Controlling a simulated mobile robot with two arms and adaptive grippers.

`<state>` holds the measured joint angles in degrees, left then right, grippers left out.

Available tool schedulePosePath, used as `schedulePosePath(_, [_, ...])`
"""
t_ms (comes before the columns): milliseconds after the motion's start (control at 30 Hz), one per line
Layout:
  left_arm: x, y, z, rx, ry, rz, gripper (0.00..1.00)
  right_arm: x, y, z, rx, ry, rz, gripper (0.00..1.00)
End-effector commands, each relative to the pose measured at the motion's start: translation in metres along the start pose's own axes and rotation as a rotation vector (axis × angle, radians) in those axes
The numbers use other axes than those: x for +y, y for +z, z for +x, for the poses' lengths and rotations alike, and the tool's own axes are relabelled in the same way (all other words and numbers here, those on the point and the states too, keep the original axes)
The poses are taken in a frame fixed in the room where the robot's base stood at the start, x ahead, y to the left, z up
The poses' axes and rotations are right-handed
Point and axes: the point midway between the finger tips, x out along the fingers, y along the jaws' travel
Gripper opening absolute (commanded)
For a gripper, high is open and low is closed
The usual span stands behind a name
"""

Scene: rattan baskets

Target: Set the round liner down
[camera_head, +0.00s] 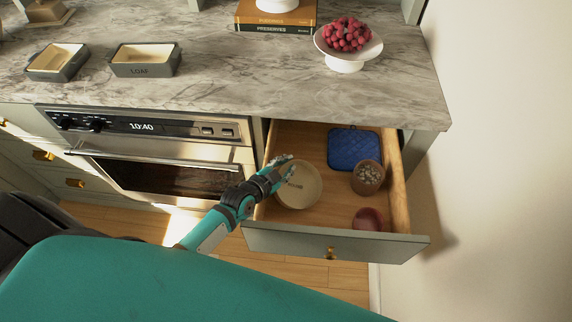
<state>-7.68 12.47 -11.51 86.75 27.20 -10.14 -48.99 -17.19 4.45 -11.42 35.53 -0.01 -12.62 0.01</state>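The round liner appears to be the cream round piece (302,190) inside the open drawer, at its left side. My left gripper (286,168) is at the liner's upper left rim, with its fingers over or against that rim. I cannot tell whether the fingers are closed on it, or whether the liner rests on the drawer floor (325,200). My arm and fingers hide part of its left edge. My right gripper is not in view.
The drawer also holds a blue quilted square (354,148), a brown pot with pale contents (368,178) and a small reddish bowl (368,219). The oven (165,165) is left of it. Two loaf pans (145,60) and a berry stand (347,48) are on the counter.

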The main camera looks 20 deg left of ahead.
Motion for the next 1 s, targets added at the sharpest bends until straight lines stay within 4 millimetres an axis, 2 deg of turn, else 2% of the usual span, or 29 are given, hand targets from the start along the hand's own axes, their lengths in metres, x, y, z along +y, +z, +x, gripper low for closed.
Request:
schedulePosePath(100, [0.0,0.0,0.0,0.0,0.0,-0.001,0.29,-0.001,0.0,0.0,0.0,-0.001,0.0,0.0])
schedulePosePath(333, [-0.001,-0.001,0.0,0.0,-0.001,-0.001,0.29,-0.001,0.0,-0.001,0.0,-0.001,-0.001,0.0])
schedulePosePath(500, [-0.009,-0.016,-0.007,0.002,-0.002,-0.004,0.29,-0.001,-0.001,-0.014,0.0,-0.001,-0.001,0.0])
schedulePosePath(567, [-0.005,-0.009,-0.018,-0.001,0.001,-0.002,0.29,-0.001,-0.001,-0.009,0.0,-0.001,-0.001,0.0])
schedulePosePath(800, [-0.005,-0.009,-0.072,-0.002,0.002,0.0,0.29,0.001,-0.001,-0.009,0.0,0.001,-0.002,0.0])
schedulePosePath(1000, [-0.005,-0.009,-0.108,-0.001,0.001,0.0,0.29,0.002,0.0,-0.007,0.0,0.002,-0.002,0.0])
